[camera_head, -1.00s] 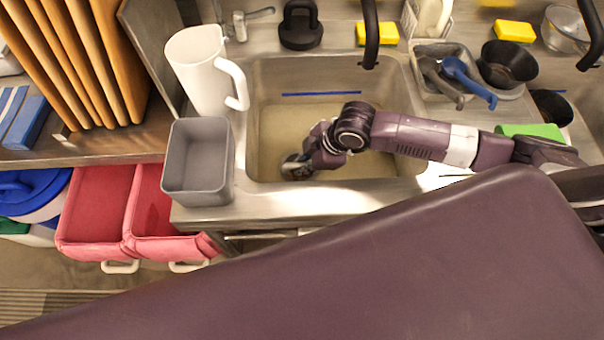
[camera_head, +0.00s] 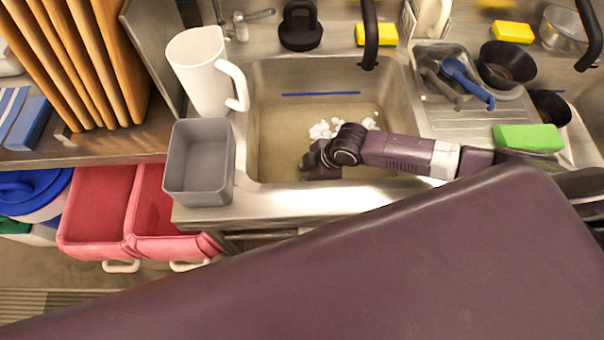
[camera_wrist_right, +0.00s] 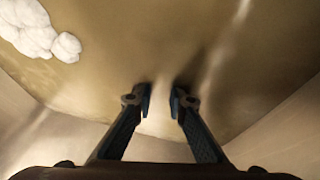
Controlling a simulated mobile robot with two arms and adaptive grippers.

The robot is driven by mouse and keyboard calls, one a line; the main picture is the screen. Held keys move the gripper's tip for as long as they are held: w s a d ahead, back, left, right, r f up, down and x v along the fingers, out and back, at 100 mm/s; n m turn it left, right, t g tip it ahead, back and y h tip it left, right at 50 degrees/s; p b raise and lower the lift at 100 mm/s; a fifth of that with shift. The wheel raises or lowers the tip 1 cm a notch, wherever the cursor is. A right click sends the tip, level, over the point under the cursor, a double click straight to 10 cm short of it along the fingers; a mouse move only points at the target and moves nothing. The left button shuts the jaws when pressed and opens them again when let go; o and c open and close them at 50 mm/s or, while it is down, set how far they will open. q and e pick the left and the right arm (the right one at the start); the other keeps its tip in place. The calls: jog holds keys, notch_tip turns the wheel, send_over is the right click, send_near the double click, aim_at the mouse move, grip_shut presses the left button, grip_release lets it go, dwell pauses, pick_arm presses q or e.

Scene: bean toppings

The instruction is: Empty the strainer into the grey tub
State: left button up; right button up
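The grey tub (camera_head: 222,185) stands upright on the counter, left of the sink; its inside looks empty. I cannot make out a strainer in either view. My right gripper (camera_wrist_right: 161,103) is down in the sink, its fingers apart with nothing between them. In the head view the right gripper (camera_head: 313,165) is low in the basin near its front, partly hidden by its wrist. White lumps (camera_head: 322,130) lie in the sink behind the wrist; some white lumps (camera_wrist_right: 30,28) show at upper left in the right wrist view. My left gripper is out of view.
The sink basin (camera_head: 270,110) has walls around my right gripper. A white pitcher (camera_head: 198,70) stands behind the tub. A black faucet (camera_head: 370,35) hangs over the sink's back. A utensil tray, black bowl (camera_head: 507,65) and green sponge (camera_head: 528,138) are at right.

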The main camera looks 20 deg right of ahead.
jog(key=o, duration=0.4)
jog(key=shift+f+b, duration=0.15)
jog(key=shift+b, duration=0.35)
jog(key=v, duration=0.8)
jog(key=shift+s+a, duration=0.1)
jog(key=shift+a, duration=0.3)
